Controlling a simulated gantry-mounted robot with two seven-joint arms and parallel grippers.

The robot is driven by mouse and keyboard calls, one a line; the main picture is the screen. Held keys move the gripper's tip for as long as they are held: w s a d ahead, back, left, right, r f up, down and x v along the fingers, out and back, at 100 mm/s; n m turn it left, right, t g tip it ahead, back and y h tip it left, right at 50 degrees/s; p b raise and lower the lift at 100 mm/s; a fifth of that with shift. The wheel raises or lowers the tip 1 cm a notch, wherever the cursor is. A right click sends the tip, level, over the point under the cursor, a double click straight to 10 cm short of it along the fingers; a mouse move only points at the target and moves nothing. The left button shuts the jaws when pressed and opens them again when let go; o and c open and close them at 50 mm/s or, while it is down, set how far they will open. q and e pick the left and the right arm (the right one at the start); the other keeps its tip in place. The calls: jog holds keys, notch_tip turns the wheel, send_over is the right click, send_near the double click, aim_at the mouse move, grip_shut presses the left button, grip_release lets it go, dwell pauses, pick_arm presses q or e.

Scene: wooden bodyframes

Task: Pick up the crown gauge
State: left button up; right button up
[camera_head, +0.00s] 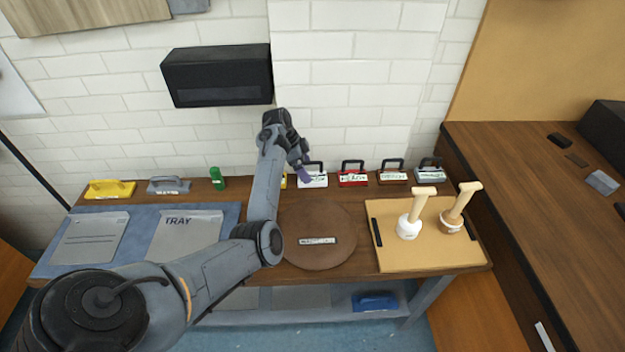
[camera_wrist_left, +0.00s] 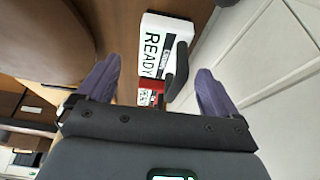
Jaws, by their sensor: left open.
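A white block (camera_head: 312,181) with a black handle stands in a row at the back of the bench. In the left wrist view the white block (camera_wrist_left: 152,50) reads "READY" beside a smaller label too small to read surely, so I cannot tell whether it is the crown gauge. My left gripper (camera_head: 304,173) is just above and beside the white block and partly covers it. Its purple fingers (camera_wrist_left: 159,66) are open, with the white block and its handle (camera_wrist_left: 179,70) between them in the picture, not gripped. My right gripper is out of view.
Red (camera_head: 352,179), brown (camera_head: 392,178) and grey (camera_head: 428,176) handled blocks stand to the right. A round brown disc (camera_head: 320,225) lies in front. A tan board (camera_head: 385,255) holds two wooden-handled tools. A black box (camera_head: 217,76) hangs on the wall.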

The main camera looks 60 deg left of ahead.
aim_at(311, 175)
pick_arm(q)
jog(key=shift+b+x, duration=0.8)
jog(key=shift+x, duration=1.85)
jog(key=shift+c, duration=0.2)
jog(key=c, duration=1.2)
